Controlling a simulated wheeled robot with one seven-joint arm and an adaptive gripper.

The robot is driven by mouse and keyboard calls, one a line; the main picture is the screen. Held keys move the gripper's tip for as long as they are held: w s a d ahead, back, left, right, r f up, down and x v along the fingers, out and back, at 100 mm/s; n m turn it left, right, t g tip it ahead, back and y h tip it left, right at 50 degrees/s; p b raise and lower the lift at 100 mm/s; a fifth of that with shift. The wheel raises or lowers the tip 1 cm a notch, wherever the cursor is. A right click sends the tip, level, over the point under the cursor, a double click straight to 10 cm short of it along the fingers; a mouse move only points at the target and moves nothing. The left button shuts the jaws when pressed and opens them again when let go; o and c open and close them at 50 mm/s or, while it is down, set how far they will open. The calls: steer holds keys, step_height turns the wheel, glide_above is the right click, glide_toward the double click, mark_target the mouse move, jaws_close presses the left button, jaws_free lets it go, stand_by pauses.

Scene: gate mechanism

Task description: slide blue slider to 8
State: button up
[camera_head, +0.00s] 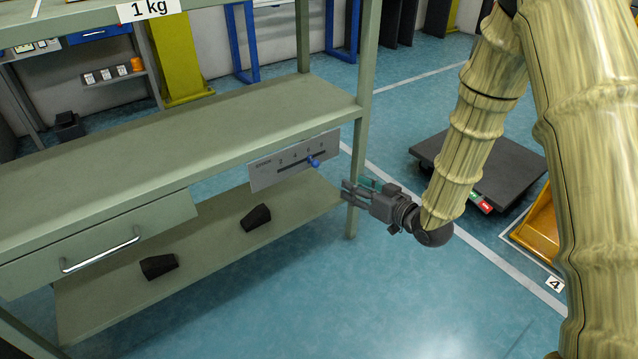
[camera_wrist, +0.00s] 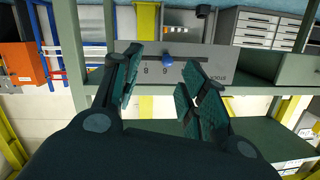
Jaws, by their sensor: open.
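The blue slider (camera_head: 313,162) is a small knob on a grey scale panel (camera_head: 266,175) fixed to the front edge of the green shelf unit. It sits close to the 6 mark, short of the 8 towards the panel's right end. In the wrist view the panel appears upside down, with the slider (camera_wrist: 167,62) beside the 6 and the 8 to its left. My gripper (camera_head: 352,188) is open and empty, to the right of and below the slider in the head view. In the wrist view the slider lies beyond and between the open fingers (camera_wrist: 157,92), apart from them.
The shelf unit's right post (camera_head: 363,100) stands close to my gripper. A drawer with a metal handle (camera_head: 100,250) is at the left. Two black wedges (camera_head: 256,217) lie on the lower shelf (camera_head: 205,240). A dark platform (camera_head: 500,160) stands behind my arm. The front floor is clear.

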mark_target(313, 162)
steer(key=w+a+n+y+b, duration=0.2)
steer(key=w+a+y+b, duration=0.1)
steer(key=w+a+b, duration=0.6)
steer(key=shift+w+a+r+b, duration=0.15)
steer(key=shift+a+r+b, duration=0.2)
steer(key=shift+b, duration=0.95)
steer(key=shift+f, duration=0.1)
jaws_close()
